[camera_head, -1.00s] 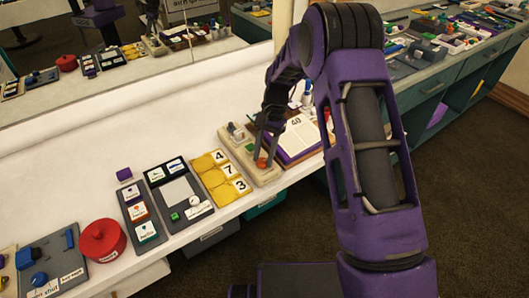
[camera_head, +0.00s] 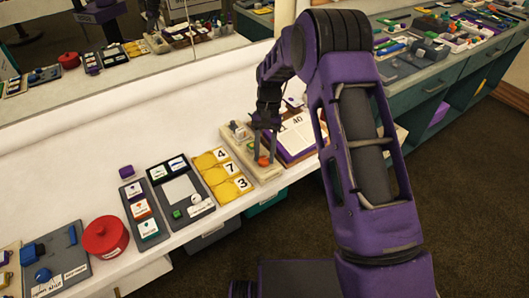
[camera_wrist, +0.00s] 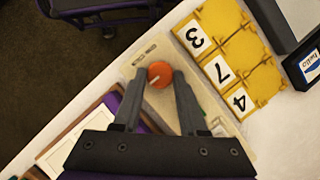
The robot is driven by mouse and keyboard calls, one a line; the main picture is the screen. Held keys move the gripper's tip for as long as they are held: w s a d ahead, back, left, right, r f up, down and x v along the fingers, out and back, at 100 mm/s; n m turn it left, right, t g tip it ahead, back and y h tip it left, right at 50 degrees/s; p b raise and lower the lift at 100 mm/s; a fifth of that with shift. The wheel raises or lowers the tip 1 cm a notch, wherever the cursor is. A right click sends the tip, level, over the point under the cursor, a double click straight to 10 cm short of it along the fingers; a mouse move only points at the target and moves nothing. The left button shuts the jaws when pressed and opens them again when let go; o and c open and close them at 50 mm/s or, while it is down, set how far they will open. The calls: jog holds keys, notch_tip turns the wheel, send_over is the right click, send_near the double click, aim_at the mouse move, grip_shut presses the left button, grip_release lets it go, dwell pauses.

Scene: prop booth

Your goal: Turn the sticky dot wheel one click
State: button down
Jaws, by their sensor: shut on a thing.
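An orange round wheel (camera_wrist: 157,71) with a small pale peg sits on a beige board (camera_wrist: 146,50) in the wrist view. The wheel (camera_head: 263,161) also shows in the head view, near the front end of the board (camera_head: 267,174). My gripper (camera_wrist: 160,77) is shut on the wheel, with one finger at each side of it. In the head view my gripper (camera_head: 264,154) points down onto the board. The fingers hide parts of the wheel's sides, and I cannot read any mark on it.
Yellow number cards (camera_head: 225,174) lie just left of the board. An open book (camera_head: 297,135) in a purple cover lies close on its right. A red pot (camera_head: 105,237) stands farther left. The white counter behind is clear, up to the mirror.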

jog(key=shift+c, duration=2.2)
grip_release()
jog(key=p+v, duration=0.1)
jog(key=v, duration=1.6)
jog(key=shift+r, duration=0.25)
